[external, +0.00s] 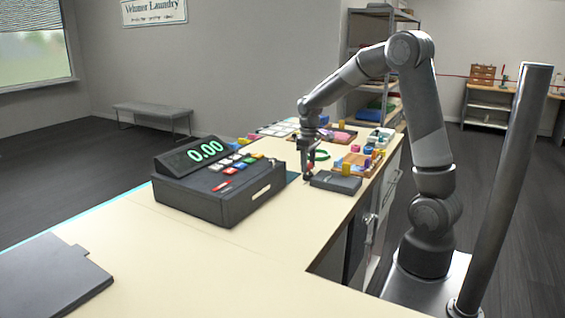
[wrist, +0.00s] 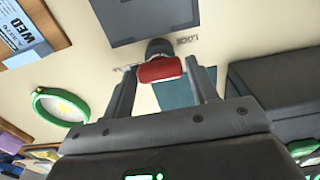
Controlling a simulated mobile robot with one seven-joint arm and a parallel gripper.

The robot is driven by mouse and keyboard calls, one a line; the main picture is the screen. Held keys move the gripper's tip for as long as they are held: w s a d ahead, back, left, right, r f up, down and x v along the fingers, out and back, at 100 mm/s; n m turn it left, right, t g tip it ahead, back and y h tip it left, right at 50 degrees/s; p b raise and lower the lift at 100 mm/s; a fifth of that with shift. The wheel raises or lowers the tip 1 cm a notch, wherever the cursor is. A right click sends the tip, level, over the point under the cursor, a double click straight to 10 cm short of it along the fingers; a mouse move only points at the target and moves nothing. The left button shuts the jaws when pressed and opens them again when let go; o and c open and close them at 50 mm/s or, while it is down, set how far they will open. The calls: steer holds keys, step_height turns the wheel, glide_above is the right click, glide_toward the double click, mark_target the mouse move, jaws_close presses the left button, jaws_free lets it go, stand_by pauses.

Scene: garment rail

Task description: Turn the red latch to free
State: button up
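The red latch (wrist: 160,70) is a short red bar on a dark round post, standing on the cream counter. In the wrist view it lies crosswise, slightly tilted, between the tips of my gripper (wrist: 161,72). A finger stands near each end of the bar, with narrow gaps showing, so the gripper looks open around it. Small lettering beside the post is too blurred to read fully. In the external view my gripper (external: 308,172) points down at the counter, and a bit of red (external: 310,166) shows at its fingers.
A dark flat box (external: 335,182) sits just right of my gripper. A cash register (external: 220,180) reading 0.00 stands to the left. A green ring (wrist: 60,106) lies near the gripper. Trays with colourful small items (external: 358,160) crowd the counter behind. The near counter is mostly clear.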

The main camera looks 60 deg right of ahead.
steer(key=shift+o, duration=1.4)
step_height(320, 180, up, 11)
steer(key=shift+f, duration=0.15)
steer(key=s+a+r+t, duration=0.1)
steer(key=s+a+t, duration=0.1)
steer(key=s+a, duration=0.5)
steer(key=s+a+r+t, duration=0.1)
steer(key=s+a+t, duration=0.2)
steer(key=s+a, duration=0.5)
steer(key=s, duration=0.7)
steer(key=shift+a+t, duration=0.25)
steer(key=shift+t, duration=0.05)
